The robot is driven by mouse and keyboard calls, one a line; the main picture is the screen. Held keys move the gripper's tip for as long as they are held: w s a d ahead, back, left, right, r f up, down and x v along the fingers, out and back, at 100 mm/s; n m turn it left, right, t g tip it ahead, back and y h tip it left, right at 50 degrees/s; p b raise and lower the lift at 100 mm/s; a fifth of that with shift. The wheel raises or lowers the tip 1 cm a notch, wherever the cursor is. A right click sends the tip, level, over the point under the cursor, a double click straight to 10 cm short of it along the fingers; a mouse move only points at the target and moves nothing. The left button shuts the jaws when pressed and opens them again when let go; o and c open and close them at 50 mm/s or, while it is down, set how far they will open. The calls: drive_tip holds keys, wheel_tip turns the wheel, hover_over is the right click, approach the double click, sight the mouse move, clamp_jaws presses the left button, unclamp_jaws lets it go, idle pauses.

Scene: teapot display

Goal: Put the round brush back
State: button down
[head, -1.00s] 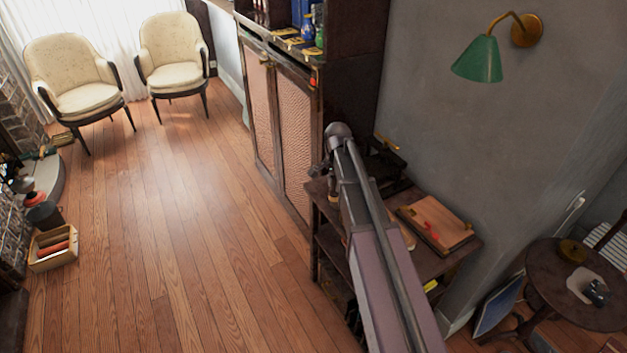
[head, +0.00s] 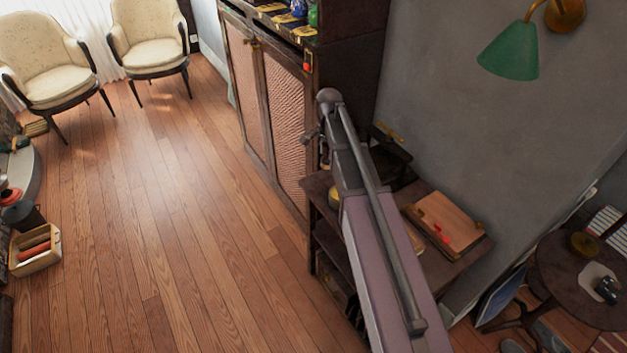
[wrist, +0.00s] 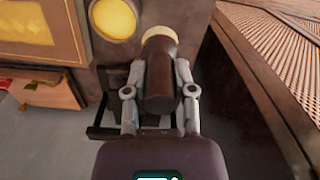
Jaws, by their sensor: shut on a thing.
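The round brush (wrist: 159,82) shows in the wrist view as a dark brown cylinder with a pale rim at its far end. My gripper (wrist: 158,74) is shut on it, with one grey finger on each side. I cannot tell how high the brush is above this surface. In the head view my arm reaches over the table (head: 319,190) beside the cabinet. The brush cannot be made out there.
A yellow round thing (wrist: 112,18) is just left of the brush's far end. A wooden case (head: 447,221) lies on the table's right part. The cabinet (head: 285,120) with mesh doors stands close behind. A round side table (head: 570,285) is at right. Open floor is at left.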

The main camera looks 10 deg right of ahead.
drive_tip(key=shift+w, duration=0.25)
drive_tip(key=shift+s+a, duration=0.1)
drive_tip(key=shift+a, duration=0.15)
drive_tip(key=shift+a+f, duration=0.1)
drive_tip(key=s+a+f+b, duration=0.7)
drive_tip(key=s+a, duration=0.2)
drive_tip(key=s, duration=0.1)
drive_tip(key=shift+a+f+b, duration=0.2)
drive_tip(key=shift+b, duration=0.15)
drive_tip(key=w+d+f+b, duration=0.1)
drive_tip(key=w+d, duration=0.7)
drive_tip(key=w, duration=0.5)
drive_tip(key=shift+w+d+f, duration=0.15)
drive_tip(key=shift+d+f, duration=0.1)
drive_tip(key=shift+d, duration=0.05)
drive_tip(key=shift+f+b, duration=0.15)
drive_tip(key=shift+b, duration=0.25)
drive_tip(key=shift+f+b, duration=1.6)
drive_tip(key=shift+f, duration=0.05)
